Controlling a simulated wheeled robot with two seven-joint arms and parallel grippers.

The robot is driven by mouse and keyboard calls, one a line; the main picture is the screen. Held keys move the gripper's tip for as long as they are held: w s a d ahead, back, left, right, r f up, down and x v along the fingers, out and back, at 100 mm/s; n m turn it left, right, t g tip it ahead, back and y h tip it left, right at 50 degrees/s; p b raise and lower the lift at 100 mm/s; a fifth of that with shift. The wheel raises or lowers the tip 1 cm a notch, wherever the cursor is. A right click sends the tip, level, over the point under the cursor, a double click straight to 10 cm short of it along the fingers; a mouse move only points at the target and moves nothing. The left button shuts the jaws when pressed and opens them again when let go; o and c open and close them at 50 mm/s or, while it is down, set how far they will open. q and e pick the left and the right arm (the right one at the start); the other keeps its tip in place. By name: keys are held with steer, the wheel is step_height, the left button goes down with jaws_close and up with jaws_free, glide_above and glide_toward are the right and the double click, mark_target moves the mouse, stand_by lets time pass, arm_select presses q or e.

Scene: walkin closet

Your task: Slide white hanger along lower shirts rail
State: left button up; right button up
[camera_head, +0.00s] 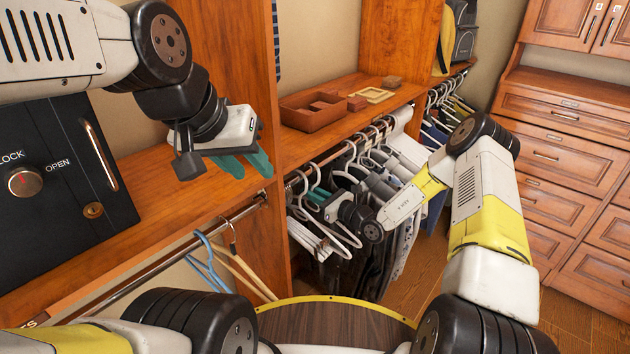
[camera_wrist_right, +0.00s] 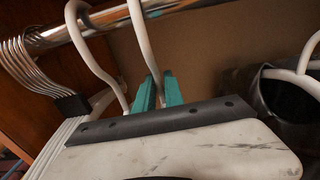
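Several white hangers (camera_head: 316,236) hang on the lower shirts rail (camera_head: 330,152), left of the clothes. My right gripper (camera_head: 318,197) is among them, below the rail. In the right wrist view, the stem of a white hanger (camera_wrist_right: 143,35) runs down between the teal fingertips (camera_wrist_right: 159,88), which are close on either side of it. The gripper looks shut on this stem; the hanger's lower part is hidden. Another white hook (camera_wrist_right: 90,48) is just left of it. My left gripper (camera_head: 246,163) is open and empty above the left shelf, away from the rail.
A wooden divider (camera_head: 278,240) stands left of the white hangers. A tray (camera_head: 312,108) sits on the shelf above. A black safe (camera_head: 65,190) is at the far left.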

steer(key=shift+o, duration=1.4)
steer(key=shift+d, duration=0.1)
steer(key=v, duration=0.7)
steer(key=shift+s+d+r, duration=0.1)
steer(key=shift+s+r, duration=0.15)
steer(key=s+a+r+n+g+h, duration=0.1)
steer(key=s+r+n+g+h, duration=0.1)
steer(key=s+r+n+g, duration=1.2)
steer(key=s+d+r+n+t+h, duration=0.9)
steer(key=s+d+r+n+h, duration=0.1)
steer(key=s+d+r, duration=0.6)
steer(key=shift+d+r+n+t, duration=0.25)
steer(key=shift+d+n+t, duration=0.05)
steer(key=shift+n, duration=0.6)
